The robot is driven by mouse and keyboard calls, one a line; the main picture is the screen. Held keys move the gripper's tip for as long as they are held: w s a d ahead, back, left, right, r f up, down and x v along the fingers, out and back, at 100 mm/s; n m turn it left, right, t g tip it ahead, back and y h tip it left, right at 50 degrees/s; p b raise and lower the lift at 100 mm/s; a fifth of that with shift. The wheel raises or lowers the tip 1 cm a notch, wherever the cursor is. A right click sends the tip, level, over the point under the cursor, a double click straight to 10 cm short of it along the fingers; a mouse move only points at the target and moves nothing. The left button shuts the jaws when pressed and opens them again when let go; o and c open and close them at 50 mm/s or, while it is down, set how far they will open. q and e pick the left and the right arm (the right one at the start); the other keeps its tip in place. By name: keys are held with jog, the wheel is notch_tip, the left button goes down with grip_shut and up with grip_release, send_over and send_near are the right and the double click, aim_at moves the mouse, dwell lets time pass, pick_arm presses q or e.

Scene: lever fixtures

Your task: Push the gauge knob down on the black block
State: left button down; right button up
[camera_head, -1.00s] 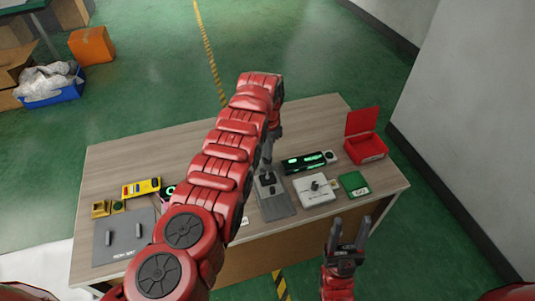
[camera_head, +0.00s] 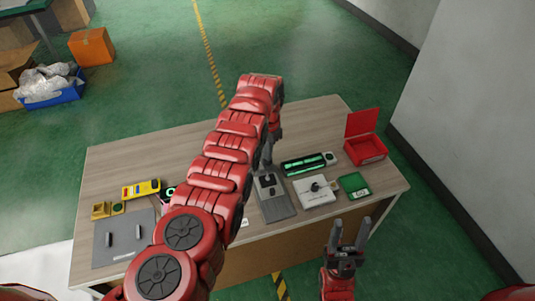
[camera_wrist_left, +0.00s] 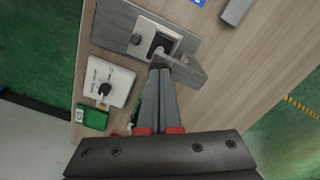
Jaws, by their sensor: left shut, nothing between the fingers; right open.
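A long black block (camera_head: 309,163) with a lit green strip lies on the table, behind a grey lever fixture (camera_head: 276,205). A small pale part shows at its right end; I cannot make out a knob there. My left gripper (camera_head: 266,163) is shut and empty, its tips down at the grey fixture. In the left wrist view its fingertips (camera_wrist_left: 161,64) are close to the dark square opening (camera_wrist_left: 158,44) of that fixture; I cannot tell if they touch. My right gripper (camera_head: 348,243) is open, in front of the table's front edge, away from the block.
A white fixture (camera_head: 312,197) with a black knob, a green box (camera_head: 354,185) and an open red box (camera_head: 366,151) stand to the right. A yellow device (camera_head: 142,188) and a grey panel (camera_head: 107,250) are at left. The table's back left is clear.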

pick_arm(q)
jog(key=shift+r+p, duration=1.15)
jog(key=shift+r, duration=0.35)
notch_tip(320, 180, up, 2)
jog(key=shift+r+p, duration=0.1)
jog(key=shift+p, duration=0.55)
notch_tip(320, 180, up, 5)
jog(key=shift+f, duration=0.15)
